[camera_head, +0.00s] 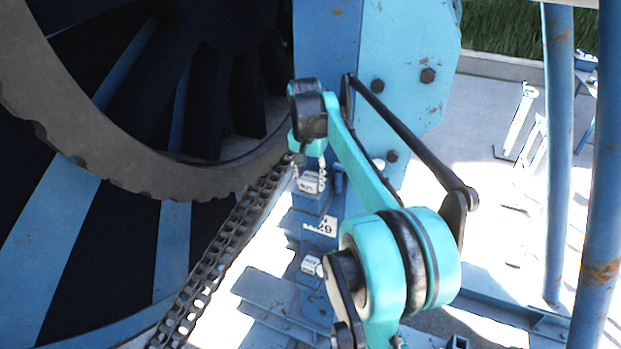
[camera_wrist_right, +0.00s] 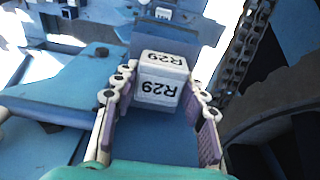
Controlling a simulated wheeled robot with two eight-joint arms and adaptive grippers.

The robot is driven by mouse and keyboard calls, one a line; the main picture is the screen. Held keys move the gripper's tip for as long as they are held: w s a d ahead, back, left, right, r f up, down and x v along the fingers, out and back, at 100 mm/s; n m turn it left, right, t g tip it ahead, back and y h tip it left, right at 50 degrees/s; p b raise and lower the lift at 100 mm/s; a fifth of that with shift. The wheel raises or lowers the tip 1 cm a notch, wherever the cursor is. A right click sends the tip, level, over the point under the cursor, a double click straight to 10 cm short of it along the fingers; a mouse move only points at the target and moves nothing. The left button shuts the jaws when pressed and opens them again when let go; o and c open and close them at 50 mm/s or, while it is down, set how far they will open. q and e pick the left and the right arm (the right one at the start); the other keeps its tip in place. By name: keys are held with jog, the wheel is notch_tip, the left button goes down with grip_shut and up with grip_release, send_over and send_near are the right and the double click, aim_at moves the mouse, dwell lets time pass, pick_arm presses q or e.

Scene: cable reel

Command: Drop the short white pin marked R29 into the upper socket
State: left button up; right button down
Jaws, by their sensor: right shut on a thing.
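The white pin marked R29 (camera_wrist_right: 163,78) is a short block with black lettering, between the two fingers of my right gripper (camera_wrist_right: 160,92). In the head view the pin (camera_head: 311,183) shows at the fingertips of my right gripper (camera_head: 309,168), which is shut on it and points down. The pin is just above or at the top of a blue post (camera_head: 316,207), where the upper socket appears to be; its mouth is hidden, and I cannot tell whether the pin's lower end is inside. My left gripper is not in view.
A white label ending in 29 (camera_head: 320,226) is on the post. A second white marked block (camera_head: 311,265) sits lower down. A chain (camera_head: 222,245) and the big toothed reel (camera_head: 150,180) are close on the left. A blue upright plate (camera_head: 405,60) stands behind.

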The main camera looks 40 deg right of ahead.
dwell(0.3)
jog(key=c, duration=0.8)
grip_release()
jog(key=r, duration=0.4)
jog(key=a+r, duration=0.1)
jog(key=r, duration=0.7)
jog(key=shift+s+a, duration=0.2)
jog(key=shift+s, duration=0.15)
jog(key=shift+f, duration=0.15)
